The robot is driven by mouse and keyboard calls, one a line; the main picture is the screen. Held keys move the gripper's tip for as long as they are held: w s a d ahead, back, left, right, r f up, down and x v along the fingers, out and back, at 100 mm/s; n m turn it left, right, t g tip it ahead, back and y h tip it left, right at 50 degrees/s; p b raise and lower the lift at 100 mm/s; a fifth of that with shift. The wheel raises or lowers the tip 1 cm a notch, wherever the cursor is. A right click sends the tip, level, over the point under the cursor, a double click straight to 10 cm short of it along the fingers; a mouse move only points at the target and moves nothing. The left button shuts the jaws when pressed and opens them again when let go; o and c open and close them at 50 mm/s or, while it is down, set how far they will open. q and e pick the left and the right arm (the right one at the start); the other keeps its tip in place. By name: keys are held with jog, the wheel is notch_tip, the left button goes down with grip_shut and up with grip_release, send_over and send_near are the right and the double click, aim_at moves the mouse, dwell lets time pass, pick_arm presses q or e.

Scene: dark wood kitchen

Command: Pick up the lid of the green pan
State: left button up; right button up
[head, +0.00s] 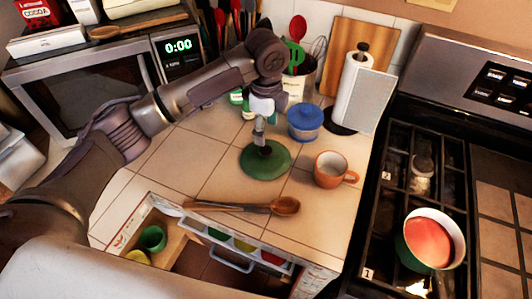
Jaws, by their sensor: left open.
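The green lid (265,161) lies flat on the tiled counter, left of an orange mug. My left gripper (262,146) points down over the middle of the lid, with its fingers at the lid's knob. The fingers are open; the knob is mostly hidden by them, and I cannot tell whether they touch it. My right gripper is not in view.
A wooden spoon (240,207) lies in front. Behind are a paper towel roll (359,92) and a microwave (85,90). An open drawer (228,265) holds coloured items.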

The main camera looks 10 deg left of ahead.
aim_at(266, 150)
pick_arm(q)
notch_tip(266, 150, down, 3)
jog(key=shift+w+f, duration=0.1)
jog(key=shift+w+f+p, duration=0.2)
jog(key=shift+f+p, duration=0.3)
jog(key=shift+f, duration=0.45)
notch_tip(266, 150, down, 4)
jog(key=shift+s+a+r+p, duration=0.15)
jog(key=shift+r+p, duration=0.05)
jog(key=shift+p, duration=0.45)
jog(key=shift+f, duration=0.45)
jog(key=shift+c, duration=0.3)
jog(key=c, duration=0.5)
grip_shut()
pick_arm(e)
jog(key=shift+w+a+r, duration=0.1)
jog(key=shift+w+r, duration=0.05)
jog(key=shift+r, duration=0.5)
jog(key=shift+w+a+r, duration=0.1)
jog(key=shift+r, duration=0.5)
